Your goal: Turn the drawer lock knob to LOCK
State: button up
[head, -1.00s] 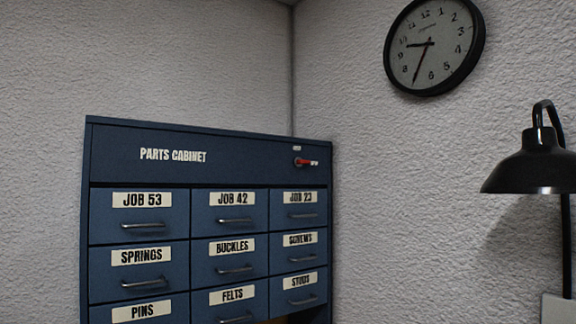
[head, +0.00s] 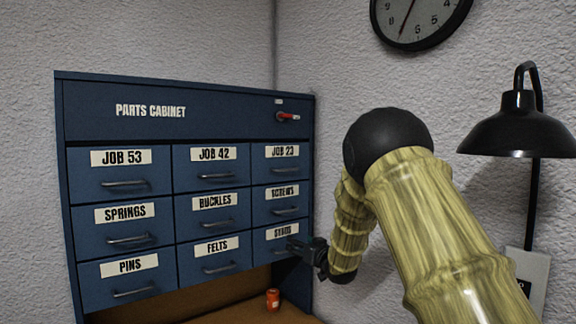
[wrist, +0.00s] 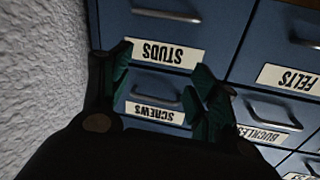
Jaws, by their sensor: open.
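The lock knob (head: 288,117) is a small red lever on a dark round base, at the top right of the blue parts cabinet (head: 230,104). Its lever points right in the head view, with a pale label beside its tip and another label above. The label words are too small to read. My gripper (head: 293,245) is open and empty, in front of the STUDS drawer, well below the knob. In the wrist view my gripper (wrist: 160,88) shows two spread green fingers before the STUDS and SCREWS drawers, seen upside down. The knob is not in the wrist view.
Labelled drawers with metal handles fill the cabinet front. An orange can (head: 272,298) stands on the brown surface below. A black lamp (head: 518,125) is at the right, a wall clock (head: 420,18) above. The space before the knob is clear.

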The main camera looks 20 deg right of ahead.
notch_tip(320, 180, up, 17)
jog(key=w+d+n+t+y, duration=0.1)
jog(key=w+t, duration=0.1)
jog(key=n+t+y+p, duration=0.2)
jog(key=n+y, duration=0.1)
jog(key=y, duration=0.1)
send_near(288, 115)
jog(key=p+x, duration=0.4)
jog(key=x, duration=0.5)
jog(key=shift+w+a, duration=0.15)
jog(key=shift+w, duration=0.3)
jog(key=shift+s+r, duration=0.1)
jog(key=c, duration=0.9)
